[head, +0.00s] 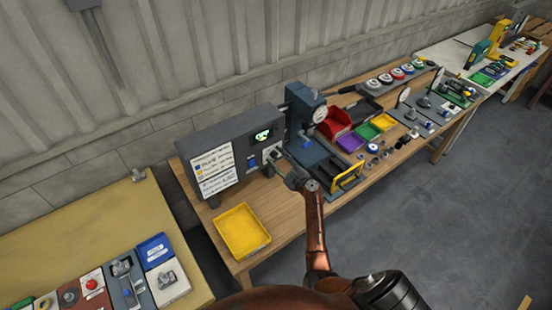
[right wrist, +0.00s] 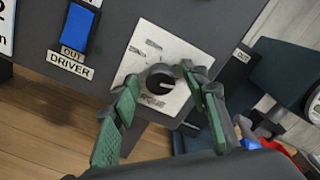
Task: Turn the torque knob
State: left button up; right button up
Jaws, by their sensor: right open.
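The torque knob (right wrist: 160,80) is a small black round knob with a light pointer mark. It sits on a pale plate (right wrist: 175,50) with partly readable lettering, on the front of the grey driver station (head: 235,145). My right gripper (right wrist: 159,73) is open, with its green-padded fingers on either side of the knob. The left finger looks apart from the knob; the right fingertip is close to its edge, and I cannot tell if it touches. In the head view my right gripper (head: 287,173) is at the station's front, hiding the knob. My left gripper is not in view.
A blue switch (right wrist: 78,28) with an "OUT DRIVER" label is left of the plate. A yellow tray (head: 242,231) stands in front of the station. A press with a dial gauge (head: 319,114) and a red bin (head: 334,123) are close on the right.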

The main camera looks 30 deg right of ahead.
grip_shut()
dwell(0.5)
